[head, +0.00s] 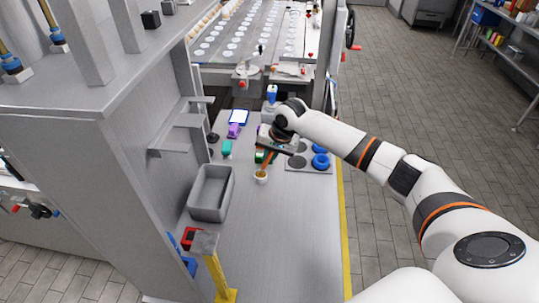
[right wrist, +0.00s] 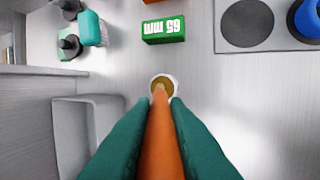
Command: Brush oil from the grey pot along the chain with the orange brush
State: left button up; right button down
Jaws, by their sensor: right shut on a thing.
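The orange brush (right wrist: 163,145) is held between the green fingers of my right gripper (right wrist: 158,104), which is shut on it. In the head view the brush (head: 265,166) slants down from my right gripper (head: 266,157) to the small pot (head: 261,179). In the right wrist view the pot (right wrist: 175,84) is a pale round cup with amber oil inside. The brush tip is over or in the pot; I cannot tell whether it touches the oil. I cannot make out the chain for certain. My left gripper is not in view.
A grey bin (head: 211,192) stands left of the pot. A green block marked 65 mm (right wrist: 164,29) lies beyond it. A grey plate (head: 322,169) with blue rings is at the right. A yellow post with a grey head (head: 205,243) stands in front. The bench's front right is clear.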

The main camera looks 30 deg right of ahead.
jog(key=shift+s+f+p, duration=0.2)
jog(key=shift+f+p, duration=0.05)
jog(key=shift+p, duration=0.25)
dwell(1.8)
jog(key=shift+r, duration=0.1)
notch_tip(320, 180, up, 2)
jog(key=p, duration=0.2)
jog(key=shift+w+r+p, duration=0.1)
jog(key=shift+w+p, duration=0.05)
jog(key=shift+p, duration=0.2)
notch_tip(320, 180, up, 3)
jog(key=p, duration=0.3)
jog(key=shift+r+p, duration=0.95)
jog(key=shift+r, duration=0.05)
